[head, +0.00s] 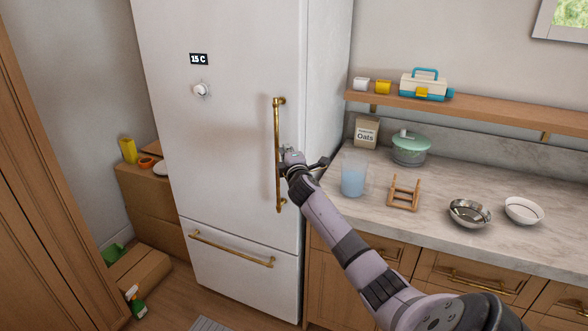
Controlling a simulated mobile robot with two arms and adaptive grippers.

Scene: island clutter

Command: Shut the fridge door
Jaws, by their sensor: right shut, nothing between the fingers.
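The white fridge (230,130) stands left of the counter. Its upper door has a vertical brass handle (277,110) near the right edge. The door looks flush with the lower drawer front (240,275), and I see no gap along its edge. My right gripper (290,152) is shut and empty, beside the middle of the handle on its right. I cannot tell whether it touches the handle or the door. My right arm hides a little of the door edge and fridge side. My left gripper is not in view.
The counter (455,180) on the right holds a jug of blue liquid (353,178), a wooden rack (404,193), a green-lidded pot (410,148) and bowls. Cardboard boxes (140,275) and a spray bottle (137,305) stand left of the fridge. Some floor before the fridge is clear.

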